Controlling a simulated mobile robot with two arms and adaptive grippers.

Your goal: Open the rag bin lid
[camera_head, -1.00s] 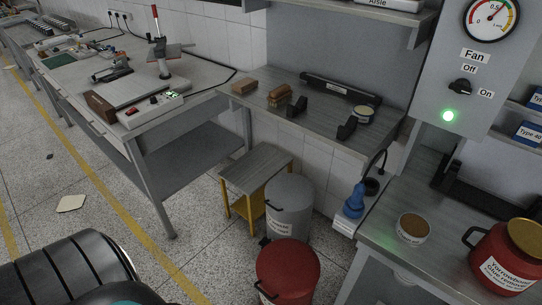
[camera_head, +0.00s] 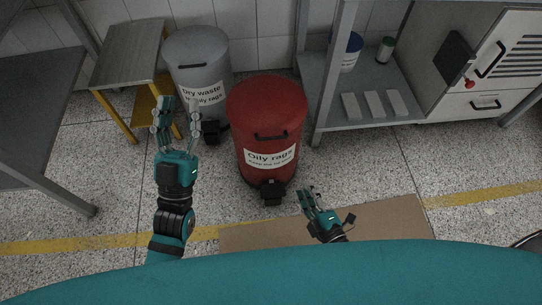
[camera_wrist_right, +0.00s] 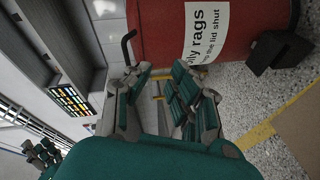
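The red bin (camera_head: 268,140) labelled "Oily rags" stands on the floor at the centre of the head view. Its red lid (camera_head: 266,100) is shut, with a black handle (camera_head: 271,135) on its front. A black pedal (camera_head: 272,192) sits at its base. My left gripper (camera_head: 177,108) is open and empty, to the left of the red bin. My right gripper (camera_head: 308,192) is open and empty, low and to the right of the pedal. In the right wrist view, its fingers (camera_wrist_right: 163,75) are apart, with the red bin (camera_wrist_right: 160,25) beyond them.
A grey bin (camera_head: 197,60) labelled "Dry waste" stands left of the red bin. A small yellow-legged table (camera_head: 128,52) is at its left. A grey shelf unit (camera_head: 380,110) stands to the right. A brown mat (camera_head: 380,218) lies in front on the speckled floor.

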